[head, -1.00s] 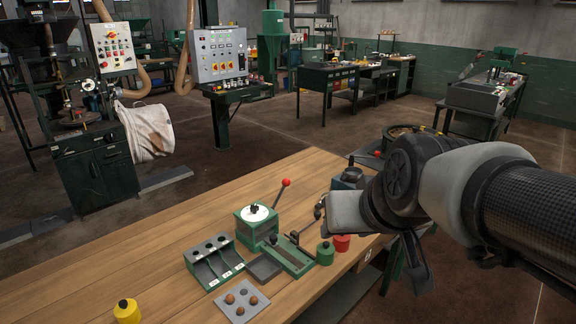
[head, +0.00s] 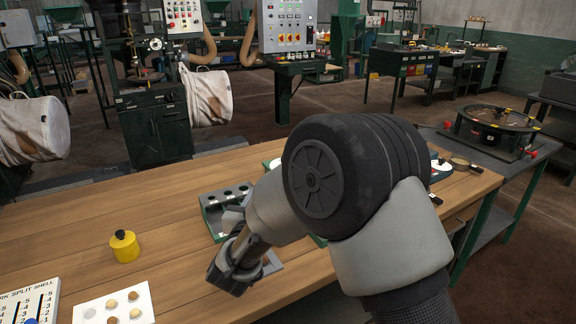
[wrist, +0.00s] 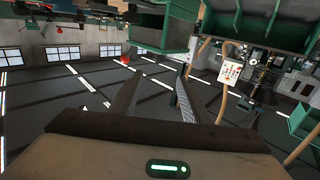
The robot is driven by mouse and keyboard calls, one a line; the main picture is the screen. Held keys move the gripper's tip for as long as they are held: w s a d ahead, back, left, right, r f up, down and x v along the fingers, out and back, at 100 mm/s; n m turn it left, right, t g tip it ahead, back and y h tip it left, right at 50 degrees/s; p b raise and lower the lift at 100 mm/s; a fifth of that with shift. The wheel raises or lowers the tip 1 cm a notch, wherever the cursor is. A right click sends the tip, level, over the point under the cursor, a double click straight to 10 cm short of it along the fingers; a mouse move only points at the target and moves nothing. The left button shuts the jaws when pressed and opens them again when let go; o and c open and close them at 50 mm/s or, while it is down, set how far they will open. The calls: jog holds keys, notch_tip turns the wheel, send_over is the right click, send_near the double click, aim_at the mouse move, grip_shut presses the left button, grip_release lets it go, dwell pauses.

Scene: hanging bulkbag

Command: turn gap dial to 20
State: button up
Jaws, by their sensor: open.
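I cannot make out the gap dial now. The green device with a white round top and red-knobbed lever, seen earlier on the bench, is behind my arm in the head view; only a small pale and green edge (head: 270,163) shows beside the arm. My gripper (head: 232,279) hangs over the wooden bench, in front of a green-grey compartment tray (head: 212,216), and holds nothing I can see. In the wrist view my gripper (wrist: 157,78) has its two fingers apart with nothing between them. That view is upside down, with ceiling lights and windows below green equipment.
A yellow pot (head: 125,247) stands left on the bench (head: 60,235). A white card with nuts (head: 112,306) and a printed board (head: 28,302) lie at the front left. A round-topped stand (head: 497,120) is at the right. The bench's left middle is clear.

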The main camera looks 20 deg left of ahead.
jog(key=w, duration=0.5)
jog(key=w+a+b, duration=0.1)
jog(key=w, duration=0.5)
jog(key=w+a+b, duration=0.1)
jog(key=w, duration=0.4)
jog(key=shift+w, duration=0.15)
jog(key=c, duration=1)
jog(key=shift+c, duration=0.2)
